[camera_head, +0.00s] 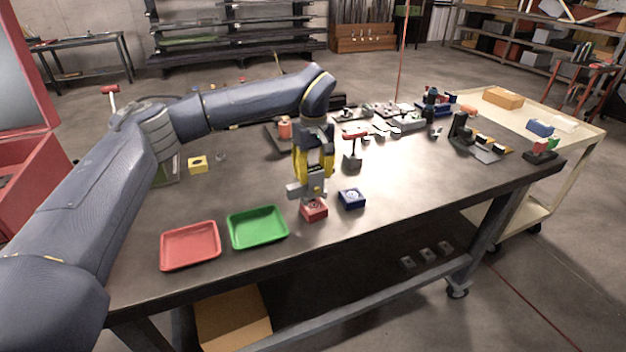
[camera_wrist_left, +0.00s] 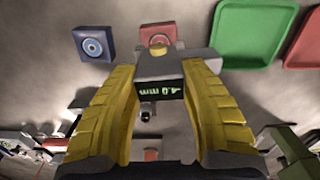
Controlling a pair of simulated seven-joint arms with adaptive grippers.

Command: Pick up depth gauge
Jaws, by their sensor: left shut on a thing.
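The depth gauge (camera_head: 303,190) is a small grey device with a dark display that reads about "4.0 mm" in the left wrist view (camera_wrist_left: 160,90). My left gripper (camera_head: 314,176) has yellow fingers, points down, and is shut on the gauge. The gauge is at the red block (camera_head: 314,212), which shows partly behind it in the left wrist view (camera_wrist_left: 158,33). I cannot tell whether the gauge touches the block. A blue block (camera_head: 351,199) with a round recess stands just right of the red one. My right gripper is not in view.
A green tray (camera_head: 257,243) and a red tray (camera_head: 190,261) lie at the front left of the dark table. A yellow block (camera_head: 197,165) sits farther back. Tools and fixtures crowd the back and right. The table right of the blue block is mostly clear.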

